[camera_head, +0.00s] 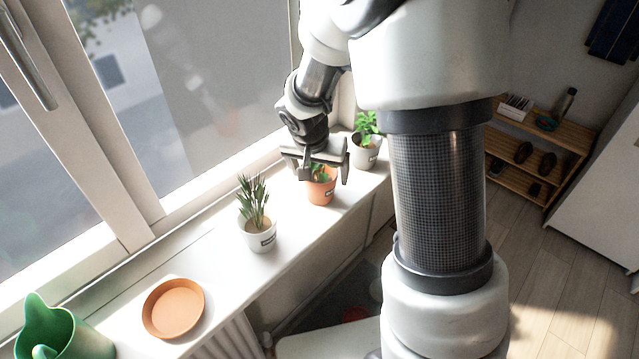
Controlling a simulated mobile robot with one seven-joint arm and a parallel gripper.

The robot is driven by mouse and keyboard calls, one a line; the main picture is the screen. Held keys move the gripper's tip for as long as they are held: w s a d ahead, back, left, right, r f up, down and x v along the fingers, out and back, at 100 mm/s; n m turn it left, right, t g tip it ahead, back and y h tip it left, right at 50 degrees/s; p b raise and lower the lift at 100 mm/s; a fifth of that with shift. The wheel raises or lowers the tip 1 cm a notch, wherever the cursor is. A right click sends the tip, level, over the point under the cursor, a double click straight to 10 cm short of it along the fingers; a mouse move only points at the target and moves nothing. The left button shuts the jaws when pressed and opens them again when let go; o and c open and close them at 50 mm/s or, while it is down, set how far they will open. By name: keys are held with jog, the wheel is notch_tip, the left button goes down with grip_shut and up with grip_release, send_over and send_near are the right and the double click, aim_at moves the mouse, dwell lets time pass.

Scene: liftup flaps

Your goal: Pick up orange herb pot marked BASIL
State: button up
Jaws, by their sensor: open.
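An orange herb pot (321,191) with a small dark label and green leaves stands upright on the white windowsill. The label is too small to read. My gripper (324,171) is right above it, pointing down, with its open fingers at the left and right of the plant's leaves. The gripper hides part of the leaves and the pot's upper rim. I cannot tell whether the fingers touch the pot.
On the windowsill (212,262), a white pot (258,235) with spiky leaves stands to the left, and another white pot (366,153) stands behind right. An orange saucer (173,308) and a green watering can (50,335) are at front left. The window borders the sill.

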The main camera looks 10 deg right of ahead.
jog(key=shift+x, duration=1.1)
